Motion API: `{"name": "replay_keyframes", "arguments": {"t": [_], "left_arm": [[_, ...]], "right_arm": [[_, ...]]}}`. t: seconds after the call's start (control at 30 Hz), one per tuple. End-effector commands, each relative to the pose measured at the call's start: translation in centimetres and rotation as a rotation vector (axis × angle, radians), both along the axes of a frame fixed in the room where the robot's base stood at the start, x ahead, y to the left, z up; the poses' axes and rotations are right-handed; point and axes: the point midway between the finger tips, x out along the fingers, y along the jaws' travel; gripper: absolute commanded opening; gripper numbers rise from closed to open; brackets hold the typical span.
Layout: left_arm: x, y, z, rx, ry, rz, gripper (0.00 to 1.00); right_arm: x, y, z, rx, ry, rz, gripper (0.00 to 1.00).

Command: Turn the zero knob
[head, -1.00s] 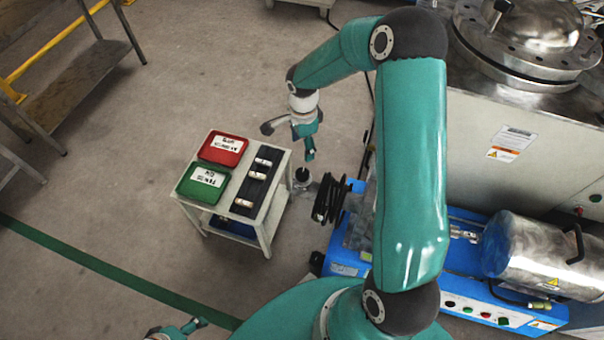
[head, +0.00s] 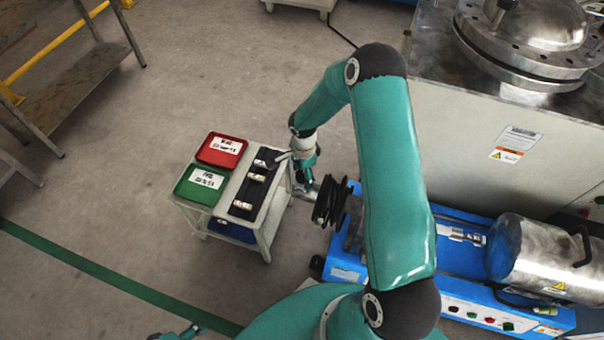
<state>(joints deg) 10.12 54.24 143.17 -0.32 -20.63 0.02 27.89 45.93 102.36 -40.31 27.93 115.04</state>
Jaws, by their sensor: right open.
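No part that I can clearly identify as the zero knob shows in the head view. My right gripper (head: 296,168) is open and hangs at the right edge of the small cart, by the left end of the blue machine (head: 345,270). A black ribbed part (head: 331,202) of that machine is just below and right of the gripper. The gripper covers the small dark round part left of the ribbed part, and I cannot tell whether they touch. My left gripper (head: 180,332) is only partly in view at the bottom edge; its jaws are unclear.
The cart (head: 264,240) carries a red tray (head: 222,141), a green tray (head: 190,188) and a black strip (head: 240,213) with several small pieces. A metal cylinder (head: 535,250) lies on the blue machine. A large metal vessel stands behind. Floor left of the cart is clear.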

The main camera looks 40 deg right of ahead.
Motion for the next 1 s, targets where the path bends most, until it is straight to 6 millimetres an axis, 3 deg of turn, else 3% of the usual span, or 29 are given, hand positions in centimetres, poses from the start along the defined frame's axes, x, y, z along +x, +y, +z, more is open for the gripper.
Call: {"name": "replay_keyframes", "arguments": {"t": [0.1,0.47,1.0], "left_arm": [[0.0,0.0,0.0,0.000,0.000,0.000,0.68],[0.0,0.0,0.0,0.000,0.000,0.000,0.68],[0.0,0.0,-1.5,0.000,0.000,0.000,0.68]], "right_arm": [[0.0,0.0,0.0,0.000,0.000,0.000,0.68],[-0.1,0.0,0.0,0.001,0.002,0.000,0.08],[-0.3,-0.1,-0.3,0.002,0.005,0.130,0.08]]}}
